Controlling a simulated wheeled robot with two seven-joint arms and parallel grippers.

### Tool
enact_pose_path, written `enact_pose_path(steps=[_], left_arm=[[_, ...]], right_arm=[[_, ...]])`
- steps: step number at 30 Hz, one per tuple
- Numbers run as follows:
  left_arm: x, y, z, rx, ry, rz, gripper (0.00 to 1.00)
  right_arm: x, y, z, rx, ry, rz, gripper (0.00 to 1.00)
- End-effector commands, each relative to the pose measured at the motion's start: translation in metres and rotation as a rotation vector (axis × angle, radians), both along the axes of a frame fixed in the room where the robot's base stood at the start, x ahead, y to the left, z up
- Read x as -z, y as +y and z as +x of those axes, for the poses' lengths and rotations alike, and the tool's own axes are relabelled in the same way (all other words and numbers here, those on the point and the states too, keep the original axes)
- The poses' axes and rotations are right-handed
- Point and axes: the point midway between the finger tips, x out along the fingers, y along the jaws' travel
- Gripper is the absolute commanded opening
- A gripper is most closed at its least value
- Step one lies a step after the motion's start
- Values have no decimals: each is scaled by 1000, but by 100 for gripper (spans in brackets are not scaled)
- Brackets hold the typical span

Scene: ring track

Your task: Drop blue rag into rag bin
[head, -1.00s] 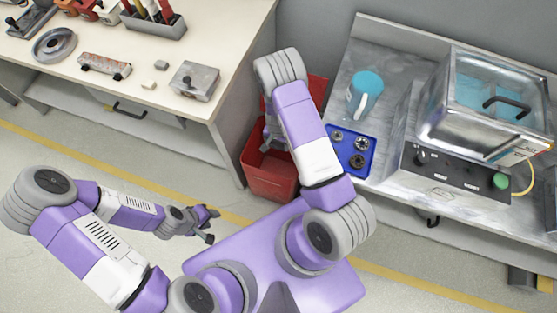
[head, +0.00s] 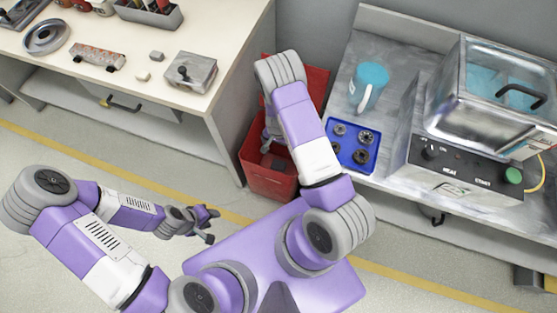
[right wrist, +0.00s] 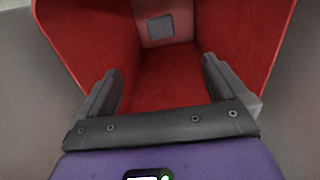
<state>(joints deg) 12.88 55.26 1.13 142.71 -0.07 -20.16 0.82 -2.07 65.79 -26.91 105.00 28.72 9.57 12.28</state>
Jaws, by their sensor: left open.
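The red bin (head: 268,181) stands on the floor between the two benches, and its red inside fills much of the right wrist view (right wrist: 165,65). My right gripper (right wrist: 160,88) is at the bin's mouth, its two fingers apart with nothing between them. In the head view my right arm hides part of the bin and most of that gripper. My left gripper (head: 212,224) is open and empty, low over the floor at left of the bin. I see no blue rag in either view; part of the bin's inside is hidden.
The left bench (head: 128,48) carries a metal block (head: 190,72) and other parts. Floor is free at left.

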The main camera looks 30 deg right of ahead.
Motion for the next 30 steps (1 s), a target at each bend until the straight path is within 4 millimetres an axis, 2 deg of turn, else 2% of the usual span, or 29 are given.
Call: enact_pose_path(steps=[5,8,15,21,30], left_arm=[[0,0,0,0,0,0,43],[-4,0,0,0,0,0,43],[-21,0,0,0,0,0,43],[-30,0,0,0,0,0,43],[-30,0,0,0,0,0,43]], right_arm=[[0,0,0,0,0,0,100],[-7,0,0,0,0,0,100],[-49,0,1,0,-1,0,100],[-72,0,0,-1,-1,-1,100],[-76,0,0,1,1,-1,100]])
